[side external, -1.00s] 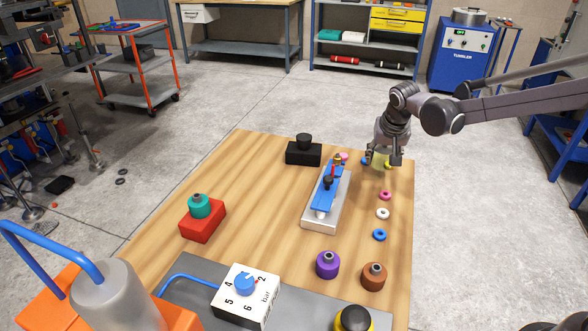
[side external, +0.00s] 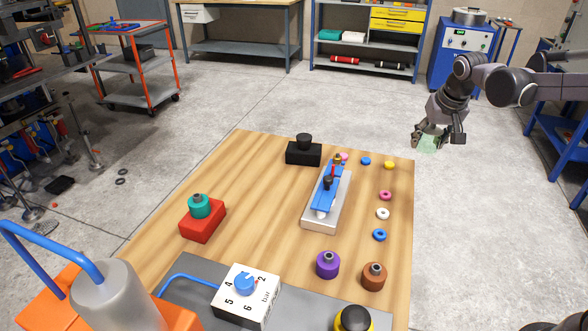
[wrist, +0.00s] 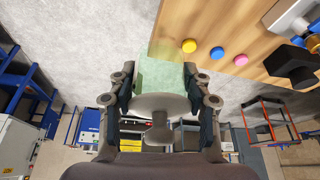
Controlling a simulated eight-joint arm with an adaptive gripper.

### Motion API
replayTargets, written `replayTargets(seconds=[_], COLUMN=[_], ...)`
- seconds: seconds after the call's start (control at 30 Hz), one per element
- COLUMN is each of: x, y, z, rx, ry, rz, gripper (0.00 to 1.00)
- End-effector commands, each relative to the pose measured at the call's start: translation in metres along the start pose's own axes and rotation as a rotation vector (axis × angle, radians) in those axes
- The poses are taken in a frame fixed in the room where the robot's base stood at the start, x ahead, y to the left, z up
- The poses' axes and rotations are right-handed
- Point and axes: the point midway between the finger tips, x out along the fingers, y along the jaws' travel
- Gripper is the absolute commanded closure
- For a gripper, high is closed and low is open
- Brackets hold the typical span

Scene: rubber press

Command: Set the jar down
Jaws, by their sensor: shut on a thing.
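The jar (side external: 428,144) is a pale green, see-through vessel. My gripper (side external: 433,136) is shut on it and holds it in the air, just outside the far right corner of the wooden table (side external: 265,165). In the wrist view the jar's green body (wrist: 163,72) shows between the two fingers of my gripper (wrist: 160,84), with a grey round lid and knob (wrist: 158,105) nearer the camera. Grey floor shows behind the jar in both views.
Purple (side external: 327,265) and brown (side external: 374,276) weights stand in front. Bare wood lies left of the fixture.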

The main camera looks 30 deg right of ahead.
Motion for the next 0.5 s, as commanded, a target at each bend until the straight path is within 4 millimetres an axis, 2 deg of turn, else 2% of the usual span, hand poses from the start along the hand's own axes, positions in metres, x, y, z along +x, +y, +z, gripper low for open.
replayTargets(seconds=[0.27, 0.5], x=[-0.012, -0.035], y=[-0.069, -0.148], z=[0.031, 0.084], rx=[-0.291, -0.672], ry=[-0.021, -0.028], rz=[-0.113, -0.267], gripper=[0.88, 0.88])
